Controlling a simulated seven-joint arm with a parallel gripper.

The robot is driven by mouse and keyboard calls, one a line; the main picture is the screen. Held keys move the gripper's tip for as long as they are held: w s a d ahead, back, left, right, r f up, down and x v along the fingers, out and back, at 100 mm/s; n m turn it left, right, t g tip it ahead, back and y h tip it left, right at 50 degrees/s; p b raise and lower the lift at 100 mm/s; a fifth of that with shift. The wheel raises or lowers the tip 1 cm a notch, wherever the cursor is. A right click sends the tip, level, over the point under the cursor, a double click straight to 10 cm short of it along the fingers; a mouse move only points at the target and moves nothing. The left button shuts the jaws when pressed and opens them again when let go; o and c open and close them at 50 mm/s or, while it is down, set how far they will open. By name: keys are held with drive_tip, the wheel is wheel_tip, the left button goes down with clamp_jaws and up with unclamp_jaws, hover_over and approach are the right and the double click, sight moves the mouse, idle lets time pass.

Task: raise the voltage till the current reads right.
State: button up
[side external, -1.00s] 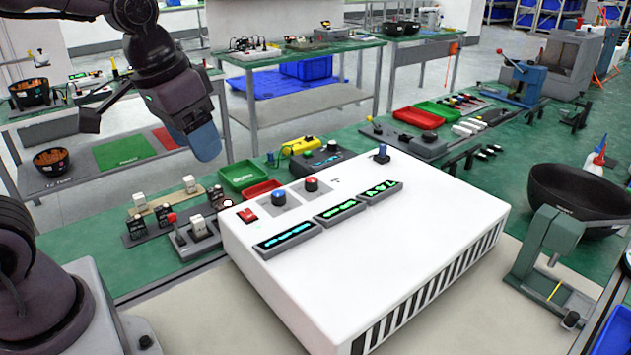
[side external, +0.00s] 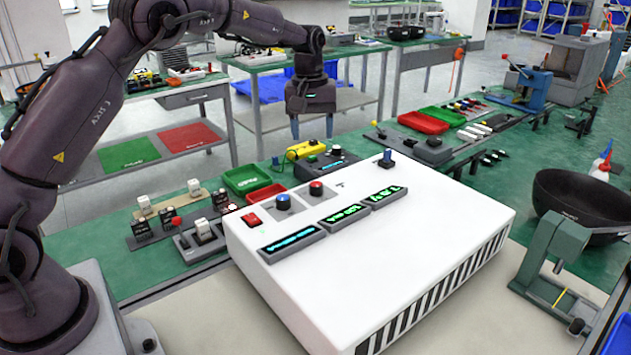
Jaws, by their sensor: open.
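A large white power box (side external: 420,250) stands on the bench. Three lit displays sit in a row: left (side external: 293,240), middle (side external: 344,215) and right (side external: 384,197). The green right one seems to end in "V" and the middle one in "mA"; their digits are too small to read surely. My gripper (side external: 312,134) points down, open and empty, in the air above the far side of the box, touching nothing.
Behind the box are a yellow meter (side external: 304,148), a green tray (side external: 247,178) and a red tray (side external: 265,193). Small fixtures (side external: 203,232) stand left of it. A black bowl (side external: 578,200) and a green-grey press (side external: 553,250) are at right. The box's top front is clear.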

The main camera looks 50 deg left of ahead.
sight(316, 184)
drive_tip(key=f, duration=1.2)
drive_tip(key=shift+w+d+f, duration=0.2)
drive_tip(key=shift+w, duration=0.05)
drive_tip(key=c, duration=0.9)
